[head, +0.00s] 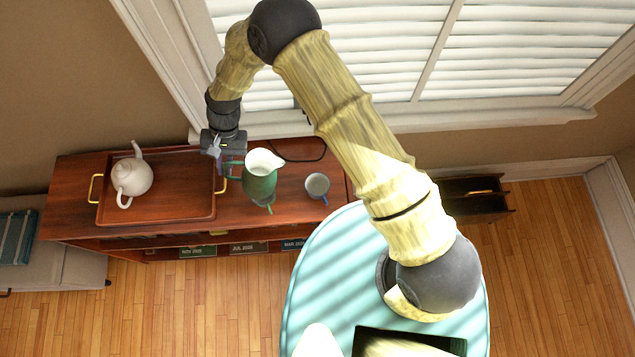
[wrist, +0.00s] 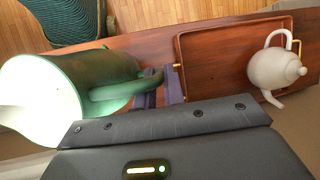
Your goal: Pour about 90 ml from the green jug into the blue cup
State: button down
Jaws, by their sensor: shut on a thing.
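The green jug (head: 260,186) has a pale rim and inside, and shows near the middle of the cabinet top; it looks upright. I cannot tell whether its base touches the wood. My gripper (head: 219,168) is at its left side, shut on the jug's handle. In the wrist view my gripper's purple fingers (wrist: 160,92) close around the handle of the jug (wrist: 92,72), whose pale mouth is at the left. The cup (head: 317,185), grey-white inside with a blue handle, stands upright to the right of the jug, apart from it. The cup does not show in the wrist view.
A wooden tray (head: 104,213) with brass handles lies left of the jug and carries a white teapot (head: 131,177). The red-brown cabinet (head: 70,200) stands below a blinded window (head: 520,50). An open drawer (head: 478,201) juts out at right. A pale turquoise round surface (head: 312,265) is in front.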

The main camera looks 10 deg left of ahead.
jog(key=shift+s+a+f+m+t+h+b, duration=0.1)
jog(key=shift+a+f+h+b, duration=0.15)
jog(key=shift+f+h, duration=0.15)
jog(key=shift+w+a+f+m+t+h+b, duration=0.1)
jog(key=shift+a+f+h+b, duration=0.15)
jog(key=shift+f+h, duration=0.15)
jog(key=shift+s+a+f+m+t+h+b, duration=0.15)
jog(key=shift+f+h+b, duration=0.15)
jog(key=shift+f, duration=0.2)
jog(key=shift+r, duration=0.15)
